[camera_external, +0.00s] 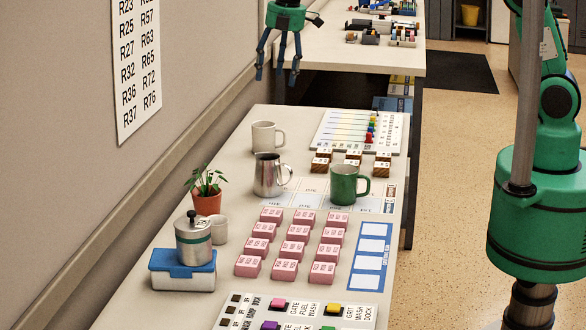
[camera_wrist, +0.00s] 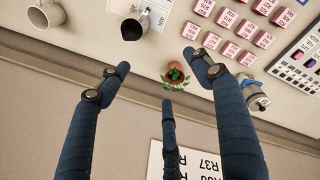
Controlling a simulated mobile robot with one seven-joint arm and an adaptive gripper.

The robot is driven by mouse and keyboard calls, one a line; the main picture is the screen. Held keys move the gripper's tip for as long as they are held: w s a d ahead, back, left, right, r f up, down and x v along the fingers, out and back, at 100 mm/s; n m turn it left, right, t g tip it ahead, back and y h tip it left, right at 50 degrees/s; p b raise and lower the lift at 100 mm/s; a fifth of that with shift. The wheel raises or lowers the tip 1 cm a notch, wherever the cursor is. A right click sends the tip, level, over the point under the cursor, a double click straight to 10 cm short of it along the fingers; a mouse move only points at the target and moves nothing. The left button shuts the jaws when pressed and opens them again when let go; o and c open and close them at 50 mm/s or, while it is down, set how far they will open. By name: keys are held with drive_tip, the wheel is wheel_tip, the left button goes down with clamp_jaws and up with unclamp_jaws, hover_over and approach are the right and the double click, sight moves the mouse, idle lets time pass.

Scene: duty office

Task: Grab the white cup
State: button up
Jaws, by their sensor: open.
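A white cup (camera_external: 264,137) with a handle stands upright at the back left of the near table, close to the wall. It also shows at the top left of the wrist view, where the white cup (camera_wrist: 62,14) is cut by the frame edge. My gripper (camera_external: 277,74) has three dark blue fingers, spread open and empty. It hangs in the air, above the white cup in the picture and apart from it. The fingers (camera_wrist: 156,66) also show in the wrist view with nothing between them.
A steel pitcher (camera_external: 267,177) and a green mug (camera_external: 343,187) stand in front of the white cup. A potted plant (camera_external: 207,201), a canister (camera_external: 194,243) on a blue-lidded box, several pink blocks (camera_external: 297,232) and wooden blocks (camera_external: 353,158) occupy the table. The wall (camera_external: 60,170) runs along the left.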

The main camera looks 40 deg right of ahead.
drive_tip(key=s+a+f+n+p, duration=0.2)
drive_tip(key=a+f+n, duration=0.3)
drive_tip(key=a+f, duration=0.6)
drive_tip(key=n+g+h+p, duration=0.1)
drive_tip(key=n+p, duration=0.1)
drive_tip(key=n, duration=0.3)
approach(217, 226)
wheel_tip(217, 226, up, 3)
drive_tip(key=w, duration=0.3)
drive_tip(key=shift+d+f, duration=0.2)
drive_tip(key=shift+d, duration=0.3)
drive_tip(key=shift+f, duration=0.15)
drive_tip(key=shift+f, duration=4.2)
drive_tip(key=shift+s+f+p, duration=0.1)
drive_tip(key=shift+f+p, duration=0.2)
drive_tip(key=shift+f, duration=2.3)
